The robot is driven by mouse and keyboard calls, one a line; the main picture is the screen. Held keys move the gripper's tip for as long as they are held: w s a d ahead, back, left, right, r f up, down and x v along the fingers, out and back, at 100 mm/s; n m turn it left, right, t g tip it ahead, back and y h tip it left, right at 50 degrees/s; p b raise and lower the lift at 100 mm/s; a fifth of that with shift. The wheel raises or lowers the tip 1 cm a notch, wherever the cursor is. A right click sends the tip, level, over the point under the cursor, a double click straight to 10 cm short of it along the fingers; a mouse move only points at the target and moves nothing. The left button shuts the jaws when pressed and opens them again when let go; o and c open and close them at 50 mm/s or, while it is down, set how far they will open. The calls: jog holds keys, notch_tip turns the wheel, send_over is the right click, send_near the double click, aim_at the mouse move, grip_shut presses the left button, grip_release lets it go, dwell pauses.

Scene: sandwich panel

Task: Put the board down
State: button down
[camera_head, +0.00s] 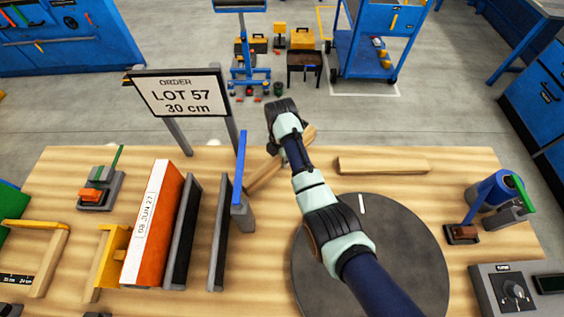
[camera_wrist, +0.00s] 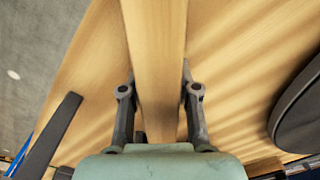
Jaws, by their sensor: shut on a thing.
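A pale wooden board (camera_wrist: 155,60) runs lengthwise between the two fingers of my gripper (camera_wrist: 157,90) in the wrist view. My gripper is shut on it. In the head view the board (camera_head: 264,174) lies slantwise under my wrist, its far end showing to the right of the wrist. My wrist hides its middle and the fingers there. I cannot tell whether the board touches the table (camera_head: 320,165) or hangs just above it.
Another wooden piece (camera_head: 383,165) lies on the table to the right. A dark round plate (camera_head: 420,250) is under my arm. A blue upright (camera_head: 240,168) stands close left of the board, beside dark dividers (camera_head: 218,235) and an orange binder (camera_head: 160,215). A sign (camera_head: 180,95) stands behind.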

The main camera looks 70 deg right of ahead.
jog(key=shift+f, duration=0.9)
jog(key=shift+f, duration=0.15)
jog(key=c, duration=0.8)
grip_release()
jog(key=shift+c, duration=0.2)
notch_tip(320, 180, up, 12)
jog(key=p, duration=0.3)
